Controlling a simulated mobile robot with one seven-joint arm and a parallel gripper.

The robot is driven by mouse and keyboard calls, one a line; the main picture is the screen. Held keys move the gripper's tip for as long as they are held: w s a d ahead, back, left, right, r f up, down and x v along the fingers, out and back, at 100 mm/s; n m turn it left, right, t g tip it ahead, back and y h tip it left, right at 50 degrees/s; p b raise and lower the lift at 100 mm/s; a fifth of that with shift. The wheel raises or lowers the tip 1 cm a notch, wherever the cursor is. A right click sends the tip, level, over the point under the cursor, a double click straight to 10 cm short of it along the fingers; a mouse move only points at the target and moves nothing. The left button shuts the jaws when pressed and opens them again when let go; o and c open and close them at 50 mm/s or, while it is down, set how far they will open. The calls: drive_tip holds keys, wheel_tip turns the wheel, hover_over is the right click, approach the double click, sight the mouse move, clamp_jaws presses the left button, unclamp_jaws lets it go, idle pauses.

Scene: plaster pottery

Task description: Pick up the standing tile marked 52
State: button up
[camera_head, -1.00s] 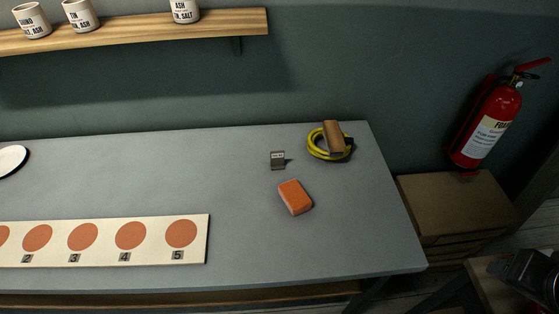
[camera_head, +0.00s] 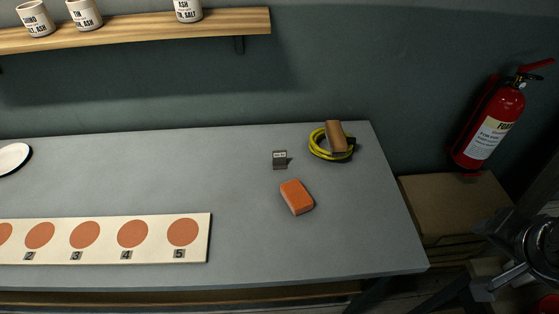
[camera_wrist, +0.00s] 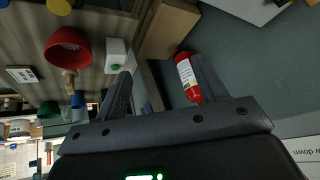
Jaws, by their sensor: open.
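The label is too small to read. My gripper (camera_head: 478,258) is at the lower right in the head view, off the table's right end and well away from the tile. Its two fingers are apart with nothing between them. In the wrist view the open fingers (camera_wrist: 160,80) frame the floor side of the room, and the tile does not show there.
A yellow coil (camera_head: 317,148) with a brown block (camera_head: 336,136) lies behind right. A board (camera_head: 208,225) with orange discs lies front left. A fire extinguisher (camera_head: 485,130) hangs right, above a box (camera_head: 450,205).

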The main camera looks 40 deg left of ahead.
drive_tip(key=w+a+f+m+t+y, duration=0.1)
drive_tip(key=w+a+f+m, duration=0.1)
drive_tip(key=w+a, duration=0.35)
drive_tip(key=w+a+f+m+y, duration=0.1)
drive_tip(key=w+a+f+m, duration=0.15)
drive_tip(key=a, duration=0.55)
drive_tip(key=m+t+y, duration=0.2)
drive_tip(key=m+y, duration=0.5)
drive_tip(key=m, duration=1.3)
approach(279, 152)
drive_tip(key=w+a, duration=0.1)
drive_tip(key=shift+m, duration=0.25)
drive_tip(key=x, duration=1.1)
drive_tip(key=shift+d+f, duration=0.1)
drive_tip(key=shift+f, duration=0.1)
drive_tip(key=shift+c, duration=0.4)
drive_tip(key=c, duration=1)
drive_tip(key=shift+r, duration=0.1)
